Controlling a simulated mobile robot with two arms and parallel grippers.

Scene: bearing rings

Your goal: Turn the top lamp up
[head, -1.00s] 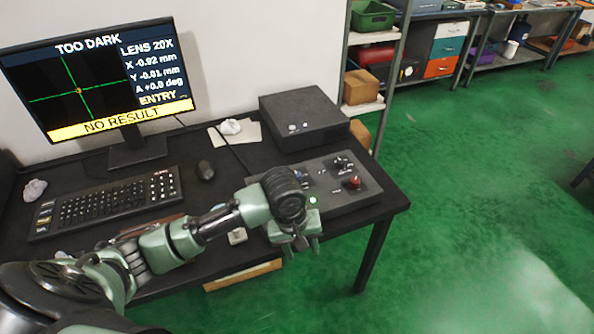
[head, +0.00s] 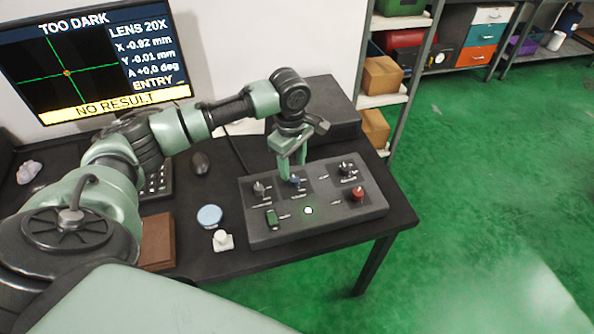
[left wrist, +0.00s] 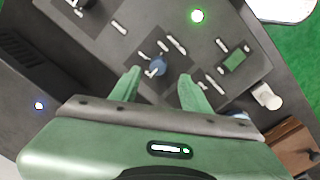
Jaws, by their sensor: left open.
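The grey control panel (head: 330,222) lies on the dark table with several knobs. A blue knob (head: 295,181) is at its upper middle; it also shows in the left wrist view (left wrist: 157,67). Left of it is a grey knob (head: 259,188); to the right are a black knob (head: 346,168) and a red knob (head: 357,194). The labels are too small to read. My left gripper (head: 293,171) is open and points down at the blue knob, which shows between its fingertips (left wrist: 160,75) in the wrist view. Contact cannot be told. My right gripper is not in view.
The monitor (head: 90,62) reads TOO DARK and NO RESULT. A green rocker (head: 271,216) and a lit button (head: 308,210) are on the panel's front. A blue round lid (head: 210,215) and a small white piece (head: 222,241) lie left of it. A dark box (head: 340,115) stands behind.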

